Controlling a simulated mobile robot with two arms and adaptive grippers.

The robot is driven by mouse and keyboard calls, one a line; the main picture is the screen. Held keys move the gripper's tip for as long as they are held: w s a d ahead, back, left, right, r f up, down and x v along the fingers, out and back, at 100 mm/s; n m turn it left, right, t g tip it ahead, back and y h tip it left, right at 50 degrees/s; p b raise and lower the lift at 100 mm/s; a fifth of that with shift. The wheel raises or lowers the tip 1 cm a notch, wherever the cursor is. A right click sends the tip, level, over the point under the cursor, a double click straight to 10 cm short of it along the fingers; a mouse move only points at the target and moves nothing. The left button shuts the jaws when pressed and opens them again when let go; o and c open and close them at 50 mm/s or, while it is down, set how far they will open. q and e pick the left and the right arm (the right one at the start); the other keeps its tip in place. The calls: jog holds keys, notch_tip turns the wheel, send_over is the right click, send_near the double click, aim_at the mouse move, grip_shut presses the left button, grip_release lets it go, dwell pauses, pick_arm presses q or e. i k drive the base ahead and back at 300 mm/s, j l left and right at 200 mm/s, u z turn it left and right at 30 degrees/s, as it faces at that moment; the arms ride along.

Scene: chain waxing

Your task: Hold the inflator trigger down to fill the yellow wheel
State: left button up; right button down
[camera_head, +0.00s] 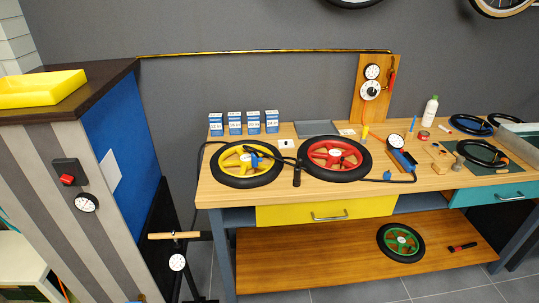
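The yellow wheel (229,160) with a black tyre lies flat on the left part of the wooden workbench. A small blue piece (254,160) sits near its hub, with a dark hose at it. What looks like the inflator (404,160) lies right of the red wheel (350,155); it has a blue body and a round white gauge (396,141). Its trigger is too small to make out. A black hose (350,181) runs along the bench front near it. Neither of my grippers shows in this view.
Several blue-and-white boxes (253,122) stand at the bench back. A wooden board (382,75) with gauges rises behind. A floor pump (177,262) stands left of the bench. A green wheel (400,243) lies on the lower shelf (330,276). A striped cabinet (62,230) stands at left.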

aim_at(406, 154)
jog(key=i+l+z, duration=0.1)
jog(key=l+z, duration=0.25)
jog(key=z, duration=0.15)
jog(key=i+l+z, duration=0.15)
jog(key=l+z, duration=0.15)
jog(key=z, duration=0.2)
